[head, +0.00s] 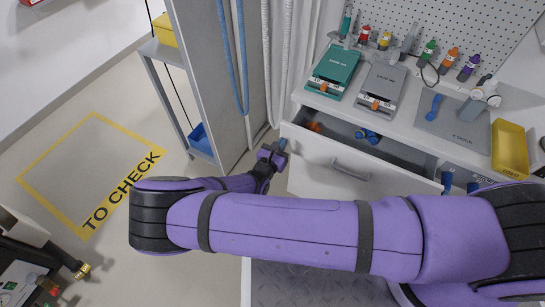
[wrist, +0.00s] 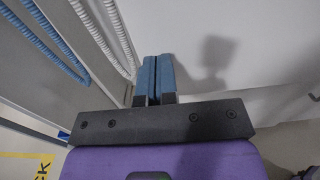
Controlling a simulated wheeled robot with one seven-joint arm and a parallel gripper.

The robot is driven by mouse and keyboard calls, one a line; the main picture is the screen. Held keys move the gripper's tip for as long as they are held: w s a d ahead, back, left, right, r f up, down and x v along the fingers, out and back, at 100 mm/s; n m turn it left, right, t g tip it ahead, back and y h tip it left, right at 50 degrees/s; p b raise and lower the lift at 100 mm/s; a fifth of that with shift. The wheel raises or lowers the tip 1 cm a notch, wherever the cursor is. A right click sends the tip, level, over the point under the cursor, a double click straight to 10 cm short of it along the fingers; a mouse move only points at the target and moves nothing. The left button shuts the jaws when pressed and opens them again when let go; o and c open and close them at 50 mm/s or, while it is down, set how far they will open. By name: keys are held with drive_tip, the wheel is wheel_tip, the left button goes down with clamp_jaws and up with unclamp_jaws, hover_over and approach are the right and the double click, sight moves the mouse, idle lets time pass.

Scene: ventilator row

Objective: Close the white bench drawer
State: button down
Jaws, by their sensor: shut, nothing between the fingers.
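The white bench drawer (head: 312,160) is pulled open under the bench top. Its grey handle (head: 350,170) is on the front panel, and blue and orange items show inside. My gripper (head: 281,145) is at the left end of the drawer front. In the wrist view my blue fingers (wrist: 157,60) are pressed together with nothing between them. They point at a plain white surface (wrist: 225,50), which looks like the drawer front and carries a shadow. I cannot tell whether the fingertips touch it.
The bench top holds a green device (head: 334,68), a grey device (head: 383,85) and a yellow tray (head: 510,148). Blue and white hoses (head: 240,60) hang left of the drawer. A shelf with a blue bin (head: 200,138) stands left. The marked floor area (head: 85,165) is clear.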

sight(298, 118)
drive_tip(key=x, duration=1.2)
drive_tip(key=shift+w+d, duration=0.2)
drive_tip(key=shift+w, duration=0.15)
drive_tip(key=shift+w+d+r, duration=0.15)
drive_tip(key=shift+w, duration=0.1)
